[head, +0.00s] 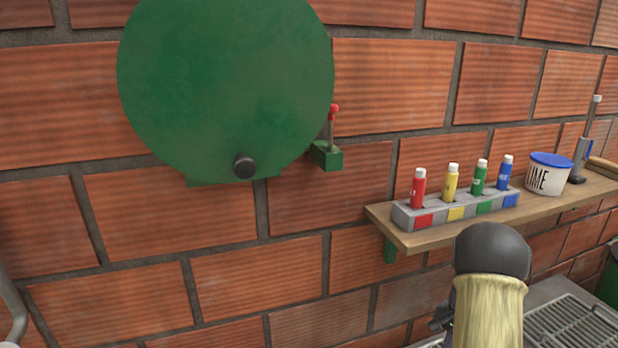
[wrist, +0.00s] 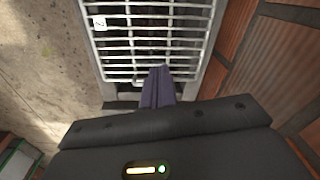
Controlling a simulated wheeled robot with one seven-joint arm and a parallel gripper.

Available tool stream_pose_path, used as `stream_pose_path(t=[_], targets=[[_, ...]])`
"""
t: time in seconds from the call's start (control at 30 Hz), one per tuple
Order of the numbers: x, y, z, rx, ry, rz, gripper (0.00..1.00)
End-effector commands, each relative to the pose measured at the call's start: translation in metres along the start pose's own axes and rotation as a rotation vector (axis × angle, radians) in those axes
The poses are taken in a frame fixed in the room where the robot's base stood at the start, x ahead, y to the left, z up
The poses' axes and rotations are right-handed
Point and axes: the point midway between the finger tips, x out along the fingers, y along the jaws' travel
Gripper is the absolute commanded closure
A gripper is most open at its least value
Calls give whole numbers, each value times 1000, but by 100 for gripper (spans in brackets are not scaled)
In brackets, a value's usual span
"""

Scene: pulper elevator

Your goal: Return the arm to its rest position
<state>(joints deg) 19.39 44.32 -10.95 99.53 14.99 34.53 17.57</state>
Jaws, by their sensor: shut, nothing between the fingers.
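My gripper (wrist: 158,85) shows in the wrist view with its dark fingers together and nothing between them. It points toward a pale metal grate (wrist: 152,45), apparently above its near edge; the gap to it is hard to judge. In the head view my arm, with a dark rounded joint and a yellowish sleeve, stands at the lower right, in front of the wall and below the shelf. The arm hides most of the gripper in that view.
A large green disc (head: 225,80) and a red-tipped lever (head: 333,112) are on the brick wall (head: 120,220). A grate (head: 572,325) lies right of my arm.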

Motion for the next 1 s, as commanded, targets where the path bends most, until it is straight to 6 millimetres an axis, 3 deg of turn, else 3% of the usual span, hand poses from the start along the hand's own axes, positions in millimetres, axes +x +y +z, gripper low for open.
stream_pose_path(t=[0.1, 0.3, 0.6, 0.8, 1.0], targets=[[-34, -16, 42, -136, 16, -21, 100], [-78, -27, 115, -369, 47, -50, 100], [-122, -13, 218, -715, 103, -82, 100], [-134, 4, 262, -879, 135, -93, 100], [-148, 19, 292, -999, 161, -100, 100]])
